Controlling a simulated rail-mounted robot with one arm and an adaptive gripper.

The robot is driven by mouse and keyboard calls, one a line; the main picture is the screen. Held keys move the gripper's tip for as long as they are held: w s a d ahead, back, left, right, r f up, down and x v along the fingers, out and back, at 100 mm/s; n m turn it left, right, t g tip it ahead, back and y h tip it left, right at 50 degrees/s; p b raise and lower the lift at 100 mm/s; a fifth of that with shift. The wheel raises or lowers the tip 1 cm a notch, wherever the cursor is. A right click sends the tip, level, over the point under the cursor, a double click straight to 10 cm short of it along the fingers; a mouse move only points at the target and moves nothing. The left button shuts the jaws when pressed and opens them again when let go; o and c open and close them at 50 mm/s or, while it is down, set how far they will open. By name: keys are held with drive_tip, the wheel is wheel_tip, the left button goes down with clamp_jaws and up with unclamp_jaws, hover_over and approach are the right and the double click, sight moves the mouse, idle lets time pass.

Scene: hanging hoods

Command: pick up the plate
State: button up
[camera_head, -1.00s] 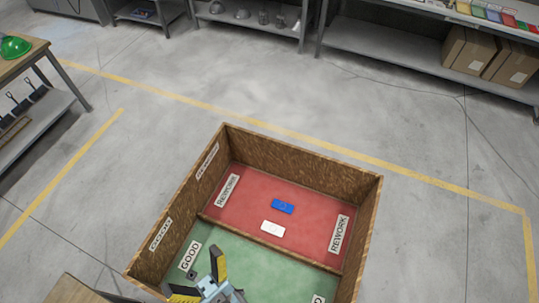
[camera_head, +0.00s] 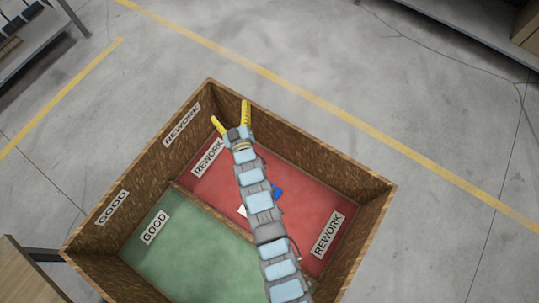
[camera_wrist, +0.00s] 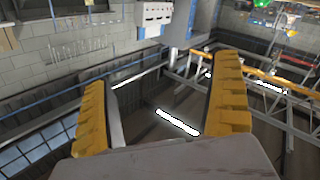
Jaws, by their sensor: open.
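A small blue flat piece (camera_head: 277,191) and a small white flat piece (camera_head: 242,211) lie on the red floor of the rework compartment. My arm covers part of both, and I cannot tell which one is the plate. My gripper (camera_head: 230,112) is open and empty near the crate's far left corner, beyond both pieces. In the wrist view its yellow fingers (camera_wrist: 162,75) stand wide apart with nothing between them. That view looks out across the hall, and neither piece shows in it.
The wooden crate (camera_head: 375,200) has raised walls and a low divider between the red rework side and the empty green good side (camera_head: 185,250). A table corner (camera_head: 25,275) is at lower left. Concrete floor around the crate is clear.

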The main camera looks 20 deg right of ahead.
drive_tip(key=s+d+f+n+g+b, duration=0.1)
drive_tip(key=d+f+g+b, duration=0.15)
drive_tip(key=f, duration=0.55)
drive_tip(key=d+f+g+b, duration=0.1)
drive_tip(key=f+g+b, duration=0.25)
drive_tip(key=f, duration=0.45)
drive_tip(key=s+d+f+n+g+b, duration=0.1)
drive_tip(key=f+g+b, duration=0.25)
drive_tip(key=f, duration=0.45)
drive_tip(key=s+d+f+n+g+y+b, duration=0.2)
drive_tip(key=s+f+g+b, duration=0.7)
drive_tip(key=s+f, duration=0.5)
drive_tip(key=shift+t, duration=0.35)
wheel_tip(320, 180, down, 11)
drive_tip(key=b, duration=0.4)
drive_tip(key=shift+w+f+b, duration=0.25)
drive_tip(key=shift+f+b, duration=0.2)
drive_tip(key=shift+f, duration=0.45)
drive_tip(key=shift+w+f+b, duration=0.15)
drive_tip(key=shift+f+b, duration=0.75)
drive_tip(key=shift+f, duration=1.25)
drive_tip(key=shift+w, duration=0.1)
drive_tip(key=c, duration=1.4)
